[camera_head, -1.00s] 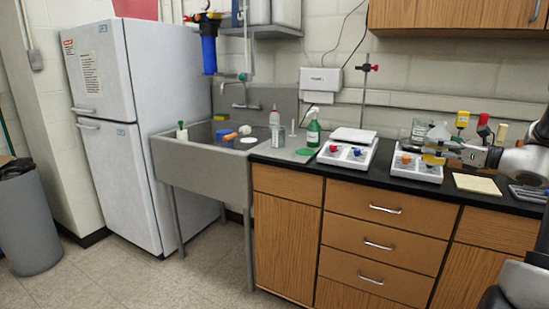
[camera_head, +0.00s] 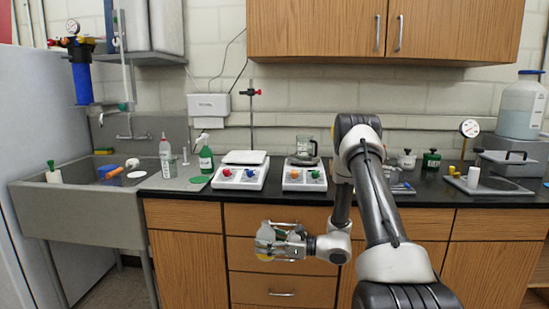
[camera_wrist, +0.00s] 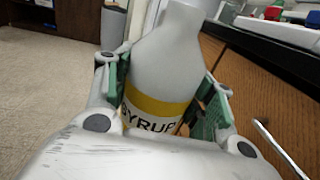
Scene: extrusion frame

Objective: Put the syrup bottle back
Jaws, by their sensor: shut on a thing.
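The syrup bottle (camera_wrist: 168,55) is pale grey with a yellow band and a label reading SYRUP. In the wrist view it stands between the green-padded fingers of my gripper (camera_wrist: 165,100), which is shut on it. In the head view my gripper (camera_head: 282,240) holds the bottle (camera_head: 264,236) in front of the drawer fronts, below the counter's front edge and clear of the counter. The fingers partly cover the bottle there.
The black counter (camera_head: 420,190) carries two white hotplates (camera_head: 240,174) (camera_head: 304,178), the right one with a glass vessel (camera_head: 306,148). A grey sink (camera_head: 80,220) is at left. Small jars (camera_head: 431,159) and a dial gauge stand (camera_head: 469,130) are at right. A wall cabinet (camera_head: 385,30) hangs above.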

